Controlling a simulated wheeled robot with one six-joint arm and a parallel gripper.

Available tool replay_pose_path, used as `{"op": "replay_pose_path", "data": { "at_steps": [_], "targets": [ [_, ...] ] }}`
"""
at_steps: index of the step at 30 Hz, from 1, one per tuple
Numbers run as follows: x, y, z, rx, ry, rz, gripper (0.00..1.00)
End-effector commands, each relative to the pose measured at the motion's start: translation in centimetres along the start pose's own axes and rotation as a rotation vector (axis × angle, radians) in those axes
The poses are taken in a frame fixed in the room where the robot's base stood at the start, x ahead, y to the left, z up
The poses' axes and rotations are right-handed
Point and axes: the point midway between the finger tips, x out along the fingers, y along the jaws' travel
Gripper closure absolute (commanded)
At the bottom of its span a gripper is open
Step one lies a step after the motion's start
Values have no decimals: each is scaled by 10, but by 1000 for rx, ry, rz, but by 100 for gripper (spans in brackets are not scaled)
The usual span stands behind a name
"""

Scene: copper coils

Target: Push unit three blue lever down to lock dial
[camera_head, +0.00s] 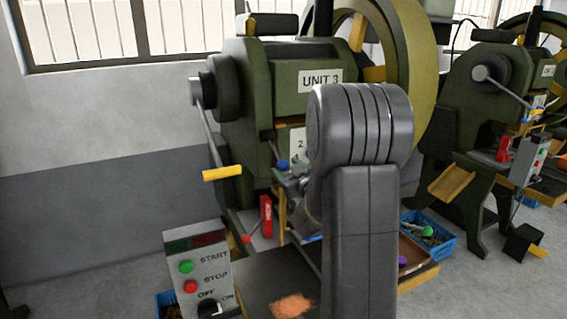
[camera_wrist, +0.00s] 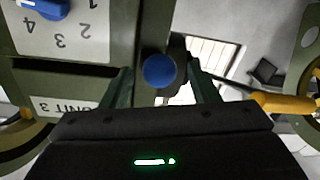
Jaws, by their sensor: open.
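The green unit three press stands in the middle of the head view, with its "UNIT 3" label (camera_head: 320,79). The blue ball of its lever (camera_head: 283,165) shows left of my arm. In the wrist view this blue ball (camera_wrist: 158,70) appears between the two spread fingers of my gripper (camera_wrist: 162,88); I cannot tell whether they touch it. The white numbered dial plate (camera_wrist: 75,38) with its blue dial (camera_wrist: 45,7) appears upside down at upper left. My gripper is open. In the head view it is mostly hidden behind my arm.
A yellow-handled crank (camera_head: 222,173) hangs at the press's left. A control box (camera_head: 200,271) with start and stop buttons stands in front. A red-handled part (camera_head: 266,216) sits below the lever. Another press (camera_head: 487,120) and a blue crate (camera_head: 430,235) are at right.

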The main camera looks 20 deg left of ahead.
Motion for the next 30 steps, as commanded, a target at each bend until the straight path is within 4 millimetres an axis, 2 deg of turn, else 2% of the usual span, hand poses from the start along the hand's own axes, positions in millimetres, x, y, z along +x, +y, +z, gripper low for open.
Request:
{"op": "replay_pose_path", "data": {
  "at_steps": [1,6,16,17,25,30],
  "targets": [
    [8,0,-2,0,1,-1,45],
    [22,1,0,0,-1,1,45],
    [26,0,0,0,-1,1,45],
    [26,0,0,0,-1,1,47],
    [25,0,0,0,-1,1,100],
    [25,0,1,0,1,1,100]
  ]
}}
